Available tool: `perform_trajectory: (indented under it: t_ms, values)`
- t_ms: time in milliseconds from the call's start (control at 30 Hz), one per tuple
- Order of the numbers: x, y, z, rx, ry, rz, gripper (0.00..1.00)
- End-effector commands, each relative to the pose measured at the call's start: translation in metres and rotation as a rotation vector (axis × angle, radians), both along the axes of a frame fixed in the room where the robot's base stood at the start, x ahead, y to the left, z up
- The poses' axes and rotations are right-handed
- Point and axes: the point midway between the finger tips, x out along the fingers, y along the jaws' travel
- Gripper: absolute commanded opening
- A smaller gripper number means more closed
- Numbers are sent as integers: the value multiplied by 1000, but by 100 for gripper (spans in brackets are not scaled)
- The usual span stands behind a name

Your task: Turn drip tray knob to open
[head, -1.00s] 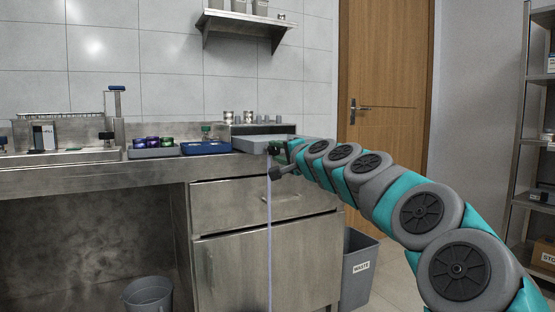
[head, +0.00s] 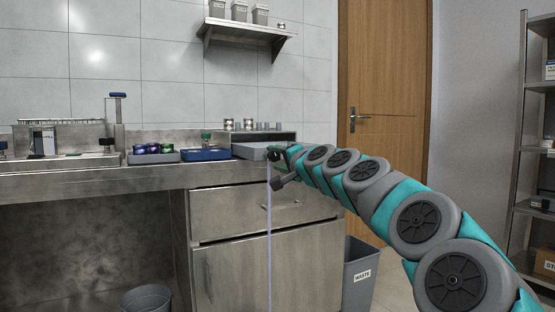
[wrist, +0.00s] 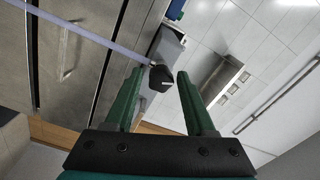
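The drip tray knob is a black knob with a white pointer mark, seen in the wrist view (wrist: 160,78). In the head view it is a small dark shape (head: 274,155) at the front of the grey drip tray (head: 249,151), partly hidden by my gripper. My gripper (wrist: 160,72) is open, its two green fingers on either side of the knob in the wrist view. I see no clear contact; how deep the knob sits between the fingertips is hard to tell. A pale, thin tube or stream (head: 269,235) hangs below the knob.
The steel counter (head: 90,182) holds a blue tray (head: 205,154) and a grey tray of coloured items (head: 153,157) to the left. Below are a drawer (head: 240,209) and a cabinet door (head: 235,265). A waste bin (head: 360,275) stands at right.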

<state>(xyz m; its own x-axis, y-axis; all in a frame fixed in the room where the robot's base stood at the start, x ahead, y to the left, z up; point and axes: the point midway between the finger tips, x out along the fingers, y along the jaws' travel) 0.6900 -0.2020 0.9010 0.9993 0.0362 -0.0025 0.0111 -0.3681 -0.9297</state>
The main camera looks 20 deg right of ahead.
Motion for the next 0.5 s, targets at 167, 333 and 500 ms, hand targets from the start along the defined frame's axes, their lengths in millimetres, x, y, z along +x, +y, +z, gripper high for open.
perform_trajectory:
  t_ms: [167, 333, 500]
  values:
    - [0, 0, 1, 0, -1, -1, 68]
    - [-1, -1, 1, 0, -2, -1, 68]
    - [-9, -2, 3, 1, -3, -3, 68]
